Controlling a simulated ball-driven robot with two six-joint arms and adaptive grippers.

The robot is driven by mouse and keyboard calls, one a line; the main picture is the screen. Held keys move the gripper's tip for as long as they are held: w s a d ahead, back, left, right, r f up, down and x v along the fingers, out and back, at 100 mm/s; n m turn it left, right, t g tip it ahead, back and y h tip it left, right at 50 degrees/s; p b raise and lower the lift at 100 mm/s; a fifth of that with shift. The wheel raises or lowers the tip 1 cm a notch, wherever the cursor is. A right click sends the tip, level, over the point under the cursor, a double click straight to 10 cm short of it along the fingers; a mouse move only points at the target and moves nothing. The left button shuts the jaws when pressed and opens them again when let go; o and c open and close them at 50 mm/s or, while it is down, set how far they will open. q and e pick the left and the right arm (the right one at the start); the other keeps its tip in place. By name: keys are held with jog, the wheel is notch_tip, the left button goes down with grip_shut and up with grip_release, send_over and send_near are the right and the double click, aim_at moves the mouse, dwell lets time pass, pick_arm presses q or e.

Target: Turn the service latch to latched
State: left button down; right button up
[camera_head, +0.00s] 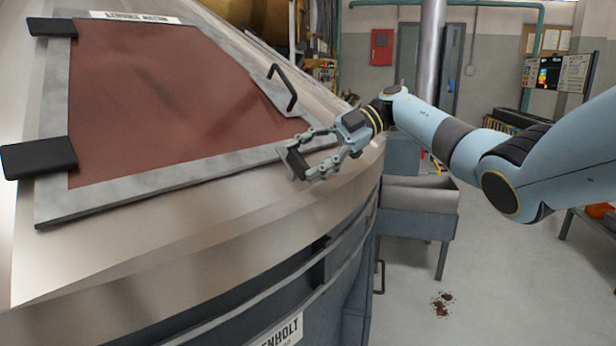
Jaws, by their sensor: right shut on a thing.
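A flat hatch with a grey frame (130,197) and a reddish-brown centre (160,95) lies on the curved metal housing. My right gripper (297,162) reaches in from the right to the hatch's near right corner. It is shut on a small dark block between its fingertips, which I take to be the service latch (296,158). The fingers hide part of the block, and I cannot tell which position it is in. My left gripper is not in view.
A black bar handle (283,88) stands up on the hatch's right edge, behind my gripper. Two black hinges (40,158) sit on its left edge. A grey metal trough (420,195) stands right of the housing. Dark debris (441,303) lies on otherwise open floor.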

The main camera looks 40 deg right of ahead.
jog(key=shift+n+g+b, duration=0.5)
jog(key=shift+n+b, duration=0.1)
jog(key=shift+b, duration=0.1)
jog(key=o, duration=1.2)
jog(key=v, duration=1.1)
jog(key=shift+d+r, duration=0.3)
jog(key=shift+r, duration=0.1)
